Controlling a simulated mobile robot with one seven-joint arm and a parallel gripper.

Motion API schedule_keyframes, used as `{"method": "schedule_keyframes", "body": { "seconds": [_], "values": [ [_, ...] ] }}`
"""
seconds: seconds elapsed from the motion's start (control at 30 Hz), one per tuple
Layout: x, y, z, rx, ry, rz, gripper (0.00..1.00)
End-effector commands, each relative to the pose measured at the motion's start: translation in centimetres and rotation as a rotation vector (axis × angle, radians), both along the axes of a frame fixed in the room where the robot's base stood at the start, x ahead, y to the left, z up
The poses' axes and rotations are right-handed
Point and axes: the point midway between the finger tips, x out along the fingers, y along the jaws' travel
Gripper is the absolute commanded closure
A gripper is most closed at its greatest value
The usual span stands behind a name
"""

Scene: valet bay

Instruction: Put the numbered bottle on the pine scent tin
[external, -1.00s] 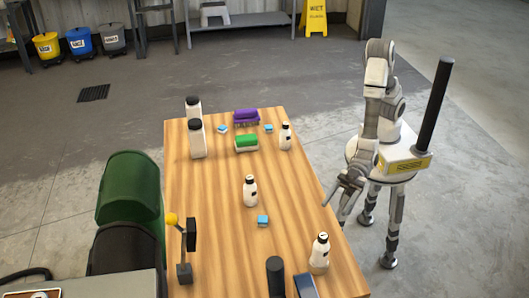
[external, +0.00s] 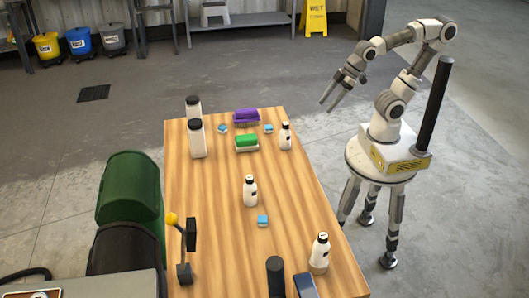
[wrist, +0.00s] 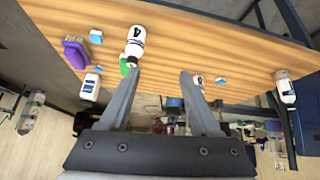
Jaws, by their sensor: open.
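A white bottle with a black 4 (wrist: 136,40) stands near the table edge in the wrist view; it appears to be the bottle (external: 285,138) at the far right of the table in the external view. Similar bottles stand mid-table (external: 250,192) and at the front right (external: 319,254); their marks are unreadable. Three small blue tins lie on the table: one beside the far-right bottle (external: 268,129), one at the far left (external: 223,129), one mid-table (external: 263,221). I cannot tell which is pine. My gripper (external: 327,102) is open and empty, raised right of the table's far end.
A purple brush (external: 246,117) and a green brush (external: 246,143) lie near the far-right bottle. Two taller black-capped bottles (external: 197,140) stand far left. A dark cylinder (external: 275,277) and a dark flat device (external: 305,287) are at the front. The table's middle (external: 215,205) has free room.

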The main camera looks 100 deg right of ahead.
Motion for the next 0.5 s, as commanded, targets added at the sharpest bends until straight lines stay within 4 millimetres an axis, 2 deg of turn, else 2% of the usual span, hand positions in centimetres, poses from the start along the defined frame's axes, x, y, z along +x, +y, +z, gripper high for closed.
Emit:
{"method": "schedule_keyframes", "body": {
  "seconds": [0.03,0.1,0.2,0.3,0.5],
  "values": [
    [-1.6,-1.1,0.1,0.002,0.023,-0.036,0.37],
    [-3.5,-2.1,-0.1,0.006,0.063,-0.071,0.37],
    [-5.2,-2.9,-0.4,0.011,0.1,-0.102,0.37],
    [-5.9,-3.2,-0.5,0.014,0.116,-0.115,0.37],
    [-5.9,-3.2,-0.6,0.014,0.118,-0.115,0.37]
  ]
}}
